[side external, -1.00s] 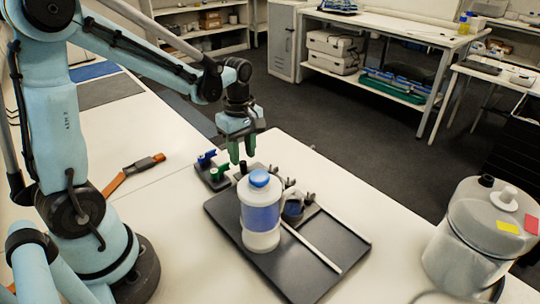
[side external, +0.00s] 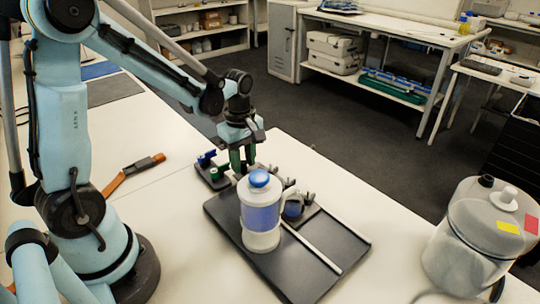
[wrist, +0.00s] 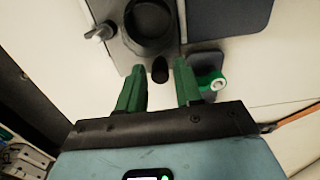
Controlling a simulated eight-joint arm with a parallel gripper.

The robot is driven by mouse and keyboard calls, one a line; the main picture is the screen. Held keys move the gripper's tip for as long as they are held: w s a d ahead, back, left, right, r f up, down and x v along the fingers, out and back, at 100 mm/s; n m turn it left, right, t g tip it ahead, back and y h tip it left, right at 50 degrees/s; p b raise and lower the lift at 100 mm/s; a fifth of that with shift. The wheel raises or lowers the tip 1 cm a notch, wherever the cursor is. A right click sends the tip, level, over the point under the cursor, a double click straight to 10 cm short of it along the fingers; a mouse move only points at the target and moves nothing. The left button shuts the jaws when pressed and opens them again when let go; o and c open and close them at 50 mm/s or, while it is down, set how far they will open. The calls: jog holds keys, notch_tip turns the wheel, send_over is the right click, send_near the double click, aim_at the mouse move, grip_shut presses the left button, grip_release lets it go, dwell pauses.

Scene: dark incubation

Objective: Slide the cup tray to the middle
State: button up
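The cup tray (wrist: 113,50) is a grey plate at the top of the wrist view, bearing a dark round cup (wrist: 150,25). In the side view, the cup (side external: 293,208) is partly behind the jug's handle. A black knob (wrist: 160,70) stands at the tray's near edge, between my gripper's green fingertips (wrist: 161,68), with a gap showing on each side. In the side view, my gripper (side external: 242,162) points down behind the jug, at the far left end of the dark board (side external: 312,272). Its fingers are apart. Whether they touch anything is unclear.
A clear jug (side external: 261,212) with blue contents and a blue lid stands on the board, in front of the cup. Pale rails (side external: 312,246) run toward the near right. A small holder with blue and green pieces (side external: 212,172) is left of my gripper. The board's near right is clear.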

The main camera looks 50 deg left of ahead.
aim_at(251, 165)
jog(key=c, duration=0.4)
jog(key=shift+d, duration=1.6)
jog(key=shift+d, duration=1.5)
jog(key=o, duration=0.6)
